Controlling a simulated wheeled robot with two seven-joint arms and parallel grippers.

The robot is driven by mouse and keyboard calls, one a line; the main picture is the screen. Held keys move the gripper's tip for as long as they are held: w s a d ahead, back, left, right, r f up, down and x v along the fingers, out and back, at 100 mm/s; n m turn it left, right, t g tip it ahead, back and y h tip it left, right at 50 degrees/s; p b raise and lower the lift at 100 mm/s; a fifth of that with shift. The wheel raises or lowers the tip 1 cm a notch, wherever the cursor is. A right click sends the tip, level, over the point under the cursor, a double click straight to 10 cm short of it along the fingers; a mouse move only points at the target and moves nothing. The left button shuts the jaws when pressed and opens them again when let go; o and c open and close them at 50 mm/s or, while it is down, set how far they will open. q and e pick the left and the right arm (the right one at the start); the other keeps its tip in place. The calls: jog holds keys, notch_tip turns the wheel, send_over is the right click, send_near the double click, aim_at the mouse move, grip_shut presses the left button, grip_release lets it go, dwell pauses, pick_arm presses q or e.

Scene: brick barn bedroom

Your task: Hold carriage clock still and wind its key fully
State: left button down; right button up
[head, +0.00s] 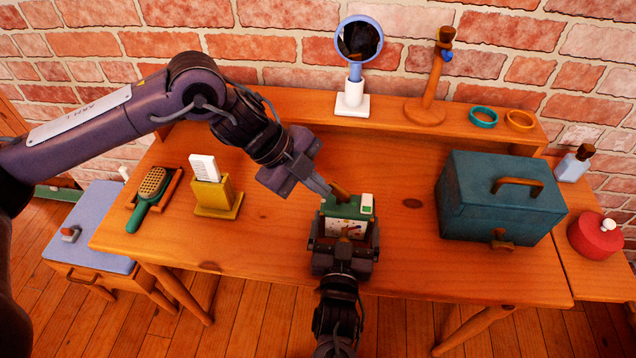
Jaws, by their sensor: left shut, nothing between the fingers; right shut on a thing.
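The carriage clock (345,208) is a small green box with a pale speckled panel, standing near the front middle of the wooden table. My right gripper (344,242) comes from the front edge and is shut on the clock, a finger at each side. A small brown piece on the panel may be the winding key (353,231); it is partly hidden.
On the table (280,225), a yellow holder (213,196) and a green brush (150,195) in a tray stand left. A teal chest (500,200) stands right. A round mirror (358,40) and a wooden stand (430,90) are on the back ledge. Bare wood surrounds the clock.

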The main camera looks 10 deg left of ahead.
aim_at(330, 182)
pick_arm(q)
jog(key=shift+w+m, duration=0.2)
jog(key=shift+m, duration=0.3)
jog(key=shift+w+d+m+g+y, duration=0.1)
jog(key=shift+w+m+g, duration=0.45)
jog(key=shift+m, duration=0.4)
jog(key=shift+w+d+m+g+y, duration=0.15)
jog(key=shift+w+m+g, duration=0.2)
jog(key=shift+m+g, duration=0.5)
jog(key=shift+w+d+m+g+y, duration=0.1)
jog(key=shift+w+m+g, duration=0.45)
jog(key=shift+m, duration=0.45)
jog(key=shift+w+d+m+g+y, duration=0.25)
jog(key=shift+m+g, duration=0.2)
jog(key=shift+m, duration=0.25)
jog(key=shift+w+d+m+g+y, duration=0.1)
jog(key=shift+d+m+g+y, duration=0.1)
jog(key=shift+m+g, duration=0.35)
jog(key=shift+s+d+f+m+g+y, duration=0.25)
jog(key=shift+d+f+m+y, duration=0.1)
jog(key=shift+m, duration=0.4)
pick_arm(e)
jog(key=shift+a, duration=0.1)
pick_arm(q)
jog(key=shift+d+m, duration=0.1)
jog(key=shift+m, duration=0.3)
jog(key=shift+w+r+m+g+y, duration=0.3)
jog(key=shift+w+r+m+y, duration=0.05)
jog(key=shift+w+m, duration=0.2)
jog(key=shift+d, duration=0.1)
